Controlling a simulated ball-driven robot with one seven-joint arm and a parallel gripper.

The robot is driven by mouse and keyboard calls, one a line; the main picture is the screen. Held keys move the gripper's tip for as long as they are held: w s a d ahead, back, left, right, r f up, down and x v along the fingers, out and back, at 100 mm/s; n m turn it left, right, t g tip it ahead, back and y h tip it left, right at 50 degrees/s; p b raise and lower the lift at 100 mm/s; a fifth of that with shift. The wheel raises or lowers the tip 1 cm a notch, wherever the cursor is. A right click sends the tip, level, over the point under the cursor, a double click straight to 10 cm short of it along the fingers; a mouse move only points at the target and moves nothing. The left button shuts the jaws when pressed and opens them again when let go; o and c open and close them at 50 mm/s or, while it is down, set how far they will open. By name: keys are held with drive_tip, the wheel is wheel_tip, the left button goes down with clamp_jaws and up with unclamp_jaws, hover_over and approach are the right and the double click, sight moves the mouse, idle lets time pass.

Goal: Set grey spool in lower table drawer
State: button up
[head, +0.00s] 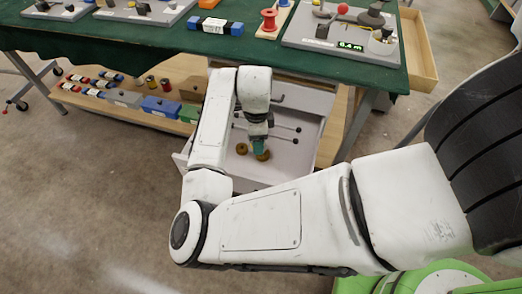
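The lower table drawer (302,158) is pulled out below the green-topped table (150,35), with its pale inside showing. My gripper (260,150) points down inside or just over the drawer, and its teal end is beside brown-gold round pieces (241,149). One of these pieces (263,157) shows right under the teal end; I cannot tell whether it is held. The fingers are too small and partly hidden to show whether they are open or shut. I cannot make out a grey spool for certain; my arm covers part of the drawer.
Thin dark-ended rods (282,139) lie in the drawer. A lower shelf (125,112) at left holds small spools and a blue box (160,106). An open wooden drawer (420,50) juts out at right.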

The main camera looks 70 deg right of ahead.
drive_tip(key=s+d+f+m+b, duration=0.75)
drive_tip(key=s+m+b, duration=0.2)
drive_tip(key=m, duration=0.45)
drive_tip(key=f, duration=0.3)
drive_tip(key=f+b, duration=0.1)
drive_tip(key=f, duration=0.3)
drive_tip(key=f+b, duration=0.1)
drive_tip(key=f, duration=0.2)
drive_tip(key=shift+s+a+f, duration=0.2)
drive_tip(key=shift+s+a, duration=0.1)
drive_tip(key=shift+f, duration=0.2)
drive_tip(key=o, duration=0.9)
drive_tip(key=shift+r, duration=0.1)
wheel_tip(320, 180, up, 12)
drive_tip(key=p, duration=0.3)
drive_tip(key=shift+r, duration=0.15)
